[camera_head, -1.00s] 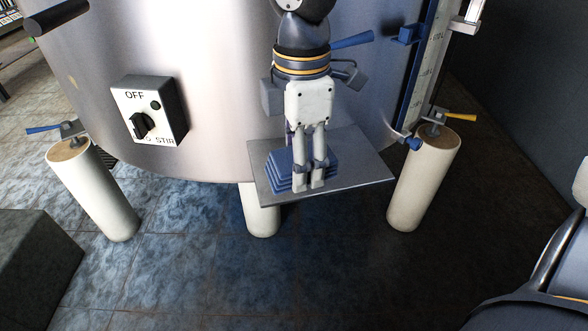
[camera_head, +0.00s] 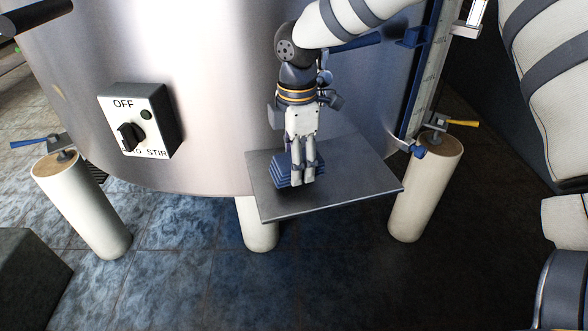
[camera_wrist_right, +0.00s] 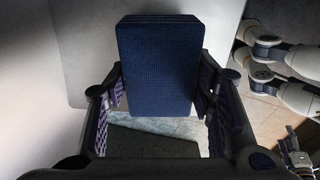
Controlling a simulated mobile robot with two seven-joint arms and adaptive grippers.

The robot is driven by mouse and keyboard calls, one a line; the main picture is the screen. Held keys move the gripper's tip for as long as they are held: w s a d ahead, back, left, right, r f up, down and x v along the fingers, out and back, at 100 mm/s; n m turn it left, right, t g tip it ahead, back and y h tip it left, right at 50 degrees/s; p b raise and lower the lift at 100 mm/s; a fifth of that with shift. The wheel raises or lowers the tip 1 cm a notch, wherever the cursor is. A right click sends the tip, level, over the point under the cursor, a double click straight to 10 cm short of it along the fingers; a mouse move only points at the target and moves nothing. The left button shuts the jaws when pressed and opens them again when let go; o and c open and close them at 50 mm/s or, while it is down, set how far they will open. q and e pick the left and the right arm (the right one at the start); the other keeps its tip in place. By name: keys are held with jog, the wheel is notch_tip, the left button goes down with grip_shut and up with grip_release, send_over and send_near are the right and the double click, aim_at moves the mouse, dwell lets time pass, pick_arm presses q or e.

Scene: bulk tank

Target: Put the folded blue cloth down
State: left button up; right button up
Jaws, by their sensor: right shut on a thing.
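The folded blue cloth (camera_head: 284,170) is a flat stack of layers at the left part of the grey metal shelf (camera_head: 350,185), in front of the tank. My right gripper (camera_head: 302,178) comes down from above and is shut on the cloth. In the right wrist view the dark blue cloth (camera_wrist_right: 158,65) lies between the two fingers of my right gripper (camera_wrist_right: 160,88). The cloth is very close to the shelf surface; I cannot tell whether it touches. The fingers hide part of it. My left gripper does not show in the head view.
The steel tank (camera_head: 210,90) rises right behind the shelf. A stir switch box (camera_head: 140,120) is on its wall at left. White legs (camera_head: 82,205) stand below, with a level gauge (camera_head: 425,75) at right. The shelf's right part is bare.

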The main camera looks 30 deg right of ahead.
notch_tip(320, 180, down, 2)
jog(key=shift+s+f, duration=0.1)
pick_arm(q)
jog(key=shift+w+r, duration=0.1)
pick_arm(e)
jog(key=o, duration=1.1)
jog(key=shift+f, duration=0.3)
jog(key=r, duration=0.8)
jog(key=s+r+p, duration=0.1)
jog(key=r, duration=0.3)
jog(key=shift+d+r, duration=0.1)
jog(key=shift+r, duration=0.1)
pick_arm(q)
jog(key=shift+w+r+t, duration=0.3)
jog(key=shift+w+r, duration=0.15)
